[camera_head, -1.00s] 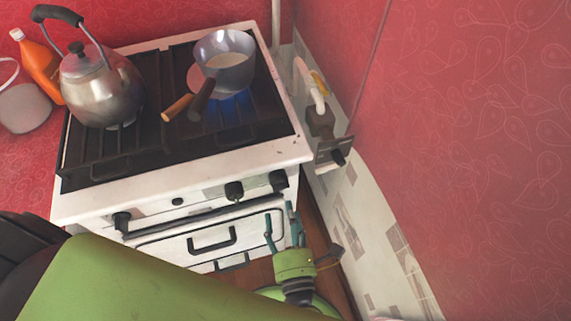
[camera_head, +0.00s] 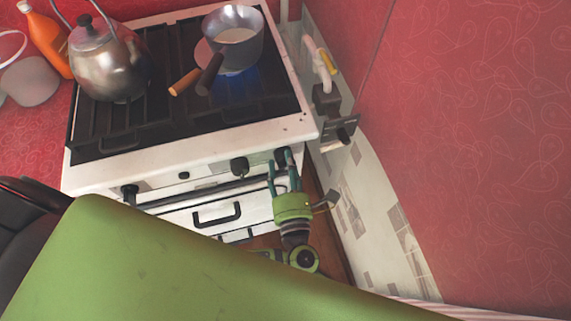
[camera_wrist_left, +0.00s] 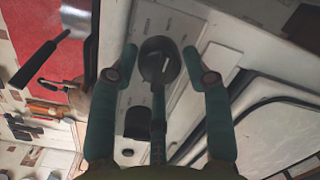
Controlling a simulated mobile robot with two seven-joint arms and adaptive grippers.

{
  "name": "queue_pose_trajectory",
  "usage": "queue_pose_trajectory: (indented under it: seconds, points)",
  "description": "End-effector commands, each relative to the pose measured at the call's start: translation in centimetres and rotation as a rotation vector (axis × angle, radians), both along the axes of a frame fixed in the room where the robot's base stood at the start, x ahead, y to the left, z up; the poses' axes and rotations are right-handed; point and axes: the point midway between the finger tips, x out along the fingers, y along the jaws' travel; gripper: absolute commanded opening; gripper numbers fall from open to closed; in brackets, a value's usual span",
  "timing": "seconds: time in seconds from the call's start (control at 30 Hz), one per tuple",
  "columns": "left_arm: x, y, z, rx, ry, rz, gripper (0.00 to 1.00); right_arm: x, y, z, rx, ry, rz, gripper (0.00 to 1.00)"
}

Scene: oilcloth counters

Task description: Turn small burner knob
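The white stove (camera_head: 190,160) has several black knobs along its front: a far-right knob (camera_head: 283,157), one left of it (camera_head: 239,166) and one at the far left (camera_head: 130,191). My left gripper (camera_head: 282,172) is at the far-right knob, its teal fingers pointing up at it. In the left wrist view a round dark knob (camera_wrist_left: 160,62) with a pale ridge sits between the two open fingertips, with a visible gap on each side. Which knob is the small burner's is not marked. My right gripper is not in view.
A saucepan (camera_head: 231,40) with pale liquid stands over a lit blue flame, its handles pointing left. A kettle (camera_head: 108,66) stands at the stove's left. The wall (camera_head: 470,140) and a pipe valve (camera_head: 327,98) are close on the right.

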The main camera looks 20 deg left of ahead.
Motion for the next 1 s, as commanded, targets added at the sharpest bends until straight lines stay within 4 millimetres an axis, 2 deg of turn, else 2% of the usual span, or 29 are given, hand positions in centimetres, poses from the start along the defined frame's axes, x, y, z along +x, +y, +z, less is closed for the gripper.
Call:
queue_pose_trajectory:
  seconds: [0.03, 0.07, 0.57, 1.0]
  points:
    - [-0.02, 0.0, -0.01, 0.0, 0.0, 0.0, 0.15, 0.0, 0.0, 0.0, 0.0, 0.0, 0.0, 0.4]
    - [-0.02, 0.0, -0.01, 0.0, 0.0, 0.0, 0.07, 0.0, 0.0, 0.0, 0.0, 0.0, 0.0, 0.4]
    - [-0.09, 0.02, -0.07, -0.064, -0.042, 0.001, 0.07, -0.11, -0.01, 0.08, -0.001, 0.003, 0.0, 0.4]
    - [-0.04, -0.06, -0.35, -0.366, -0.245, 0.003, 0.07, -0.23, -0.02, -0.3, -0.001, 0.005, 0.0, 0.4]
